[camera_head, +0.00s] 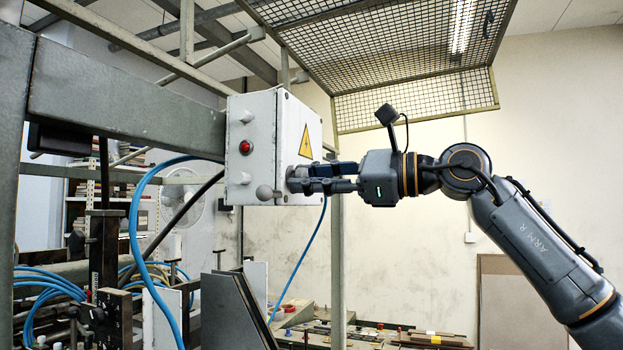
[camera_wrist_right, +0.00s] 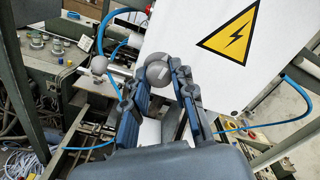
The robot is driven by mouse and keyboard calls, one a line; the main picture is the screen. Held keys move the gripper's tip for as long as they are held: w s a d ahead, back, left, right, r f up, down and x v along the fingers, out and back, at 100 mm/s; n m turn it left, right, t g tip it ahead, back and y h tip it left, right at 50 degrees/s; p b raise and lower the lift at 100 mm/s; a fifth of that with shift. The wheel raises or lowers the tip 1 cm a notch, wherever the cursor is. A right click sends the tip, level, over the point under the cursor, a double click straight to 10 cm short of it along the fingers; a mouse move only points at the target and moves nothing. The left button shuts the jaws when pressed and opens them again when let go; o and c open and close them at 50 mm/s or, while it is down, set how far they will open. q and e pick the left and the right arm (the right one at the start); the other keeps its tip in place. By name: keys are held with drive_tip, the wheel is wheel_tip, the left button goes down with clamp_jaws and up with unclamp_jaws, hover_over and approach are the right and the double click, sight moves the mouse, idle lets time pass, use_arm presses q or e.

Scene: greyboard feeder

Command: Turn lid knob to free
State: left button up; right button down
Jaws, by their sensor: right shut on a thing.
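The white electrical box (camera_head: 282,125) hangs on the grey beam, with a yellow warning triangle on its side. My right gripper (camera_head: 303,178) reaches in from the right and is shut on a grey round knob low on that side. My left gripper is not in view.
A blue hose (camera_head: 135,215) hangs at the left. A wire mesh guard (camera_head: 400,60) is overhead. The space right of the box is open around my arm.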

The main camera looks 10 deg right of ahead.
drive_tip(key=m, duration=1.2)
drive_tip(key=shift+s+r+b, duration=0.1)
drive_tip(key=shift+b, duration=0.2)
drive_tip(key=shift+r+m, duration=0.1)
drive_tip(key=shift+m, duration=2.1)
drive_tip(key=c, duration=1.3)
unclamp_jaws()
drive_tip(key=shift+c, duration=0.2)
drive_tip(key=shift+o, duration=1.2)
drive_tip(key=v, duration=1.2)
